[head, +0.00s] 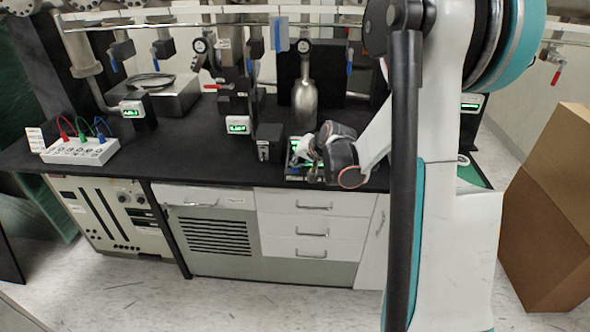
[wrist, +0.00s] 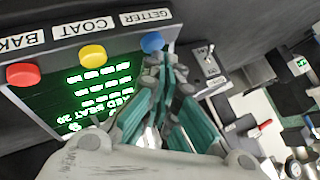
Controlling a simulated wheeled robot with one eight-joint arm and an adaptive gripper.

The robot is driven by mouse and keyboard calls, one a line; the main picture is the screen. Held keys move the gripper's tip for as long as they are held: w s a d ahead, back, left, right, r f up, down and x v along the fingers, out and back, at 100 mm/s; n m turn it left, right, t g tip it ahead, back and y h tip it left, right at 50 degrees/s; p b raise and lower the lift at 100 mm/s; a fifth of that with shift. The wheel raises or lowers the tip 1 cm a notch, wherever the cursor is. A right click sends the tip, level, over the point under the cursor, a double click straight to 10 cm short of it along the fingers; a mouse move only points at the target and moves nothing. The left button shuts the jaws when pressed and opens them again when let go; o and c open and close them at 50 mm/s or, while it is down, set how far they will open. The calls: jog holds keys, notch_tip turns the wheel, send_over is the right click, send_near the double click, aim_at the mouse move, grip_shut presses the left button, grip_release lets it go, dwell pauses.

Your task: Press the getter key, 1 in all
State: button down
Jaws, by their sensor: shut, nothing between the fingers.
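The getter key is a round blue button (wrist: 152,41) under the label GETTER (wrist: 145,16) in the wrist view. It sits on a control panel with a green lit display (wrist: 95,88). My gripper (wrist: 165,58) is shut and empty, with its fingertips right at the blue button and covering its lower edge; I cannot tell whether they touch it. In the head view my gripper (head: 314,172) is over the panel (head: 293,144) at the bench's front edge and hides much of it, including the button.
A yellow button (wrist: 93,55) labelled COAT and a red button (wrist: 23,75) lie left of the blue one. A small toggle-switch box (wrist: 205,68) is close on the right. A metal bottle (head: 305,98) stands behind the panel. A white box with coloured leads (head: 80,151) is at the bench's left.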

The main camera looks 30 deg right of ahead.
jog(key=shift+f+b, duration=0.4)
jog(key=shift+f, duration=0.05)
dwell(0.4)
dwell(0.3)
jog(key=shift+r+p, duration=0.6)
jog(key=shift+r, duration=0.3)
jog(key=shift+r+p, duration=1.75)
jog(key=shift+r, duration=0.8)
